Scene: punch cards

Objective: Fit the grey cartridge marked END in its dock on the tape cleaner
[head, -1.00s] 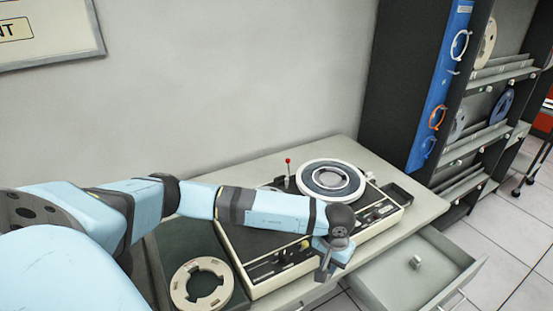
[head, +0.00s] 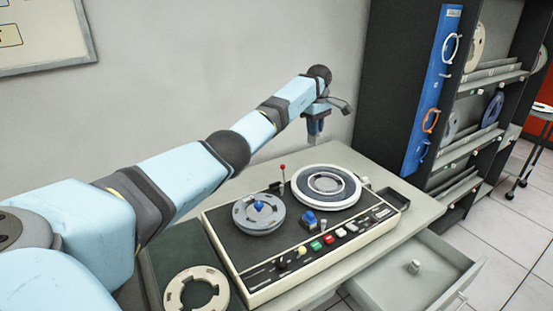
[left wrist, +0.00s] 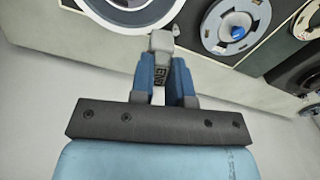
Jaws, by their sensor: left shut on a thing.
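My left gripper (head: 316,130) is raised near the wall, above the far edge of the table, with its fingers pointing down. In the left wrist view its blue fingers (left wrist: 165,82) are shut on a grey cartridge (left wrist: 161,42) with a dark label that seems to read END. In the head view the cartridge is too small to make out. The tape cleaner (head: 238,249) sits on the table, below and in front of the gripper and apart from it. I cannot tell which part of it is the dock. My right gripper is not in view.
The cleaner carries a grey reel (head: 246,222) with a blue hub, a white-rimmed reel (head: 326,183), a red-tipped lever (head: 283,167) and a blue block (head: 308,217). An open drawer (head: 385,277) holds a small pale object (head: 413,267). A cream ring (head: 180,290) lies left.

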